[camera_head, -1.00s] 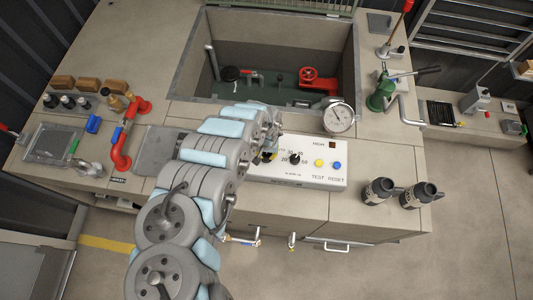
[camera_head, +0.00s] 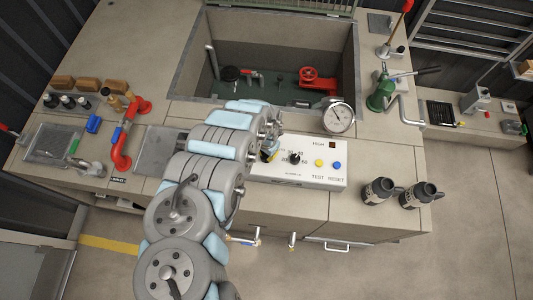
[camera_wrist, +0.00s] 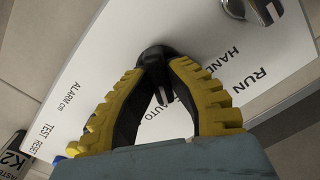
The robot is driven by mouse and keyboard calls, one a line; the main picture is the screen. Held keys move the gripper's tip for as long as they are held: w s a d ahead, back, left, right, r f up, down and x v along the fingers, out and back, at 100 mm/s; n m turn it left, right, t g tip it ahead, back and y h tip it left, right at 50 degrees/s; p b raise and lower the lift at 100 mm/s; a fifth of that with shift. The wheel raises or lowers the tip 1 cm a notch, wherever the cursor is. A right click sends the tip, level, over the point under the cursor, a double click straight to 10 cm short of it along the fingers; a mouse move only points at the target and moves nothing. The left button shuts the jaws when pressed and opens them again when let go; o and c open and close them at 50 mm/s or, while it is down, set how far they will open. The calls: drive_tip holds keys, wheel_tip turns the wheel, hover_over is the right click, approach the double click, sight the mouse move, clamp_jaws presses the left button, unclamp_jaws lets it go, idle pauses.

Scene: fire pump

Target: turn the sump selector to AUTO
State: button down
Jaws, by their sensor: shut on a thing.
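The white control panel (camera_head: 300,175) lies on the bench below the sump pit. My gripper (camera_head: 268,153) is over its left part, and my arm hides that part in the head view. In the wrist view my gripper's yellow fingers (camera_wrist: 158,62) are shut around the black selector knob (camera_wrist: 155,54). The print RUN, HAND and AUTO stands beside it. A dark pointer-like part shows between the fingers, close to AUTO. The fingers cover part of the scale, so I cannot tell the exact setting.
Right of my gripper on the panel are a black dial (camera_head: 295,158), a yellow button (camera_head: 319,163) and a blue button (camera_head: 337,165). A round gauge (camera_head: 338,117) stands behind. A metal switch (camera_wrist: 250,8) shows near RUN. Red pipework (camera_head: 125,145) lies left of my arm.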

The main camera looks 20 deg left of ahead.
drive_tip(key=m, duration=0.5)
drive_tip(key=shift+m, duration=0.3)
idle(0.4)
drive_tip(key=c, duration=1)
unclamp_jaws()
drive_tip(key=shift+r, duration=0.1)
wheel_tip(320, 180, up, 12)
idle(0.6)
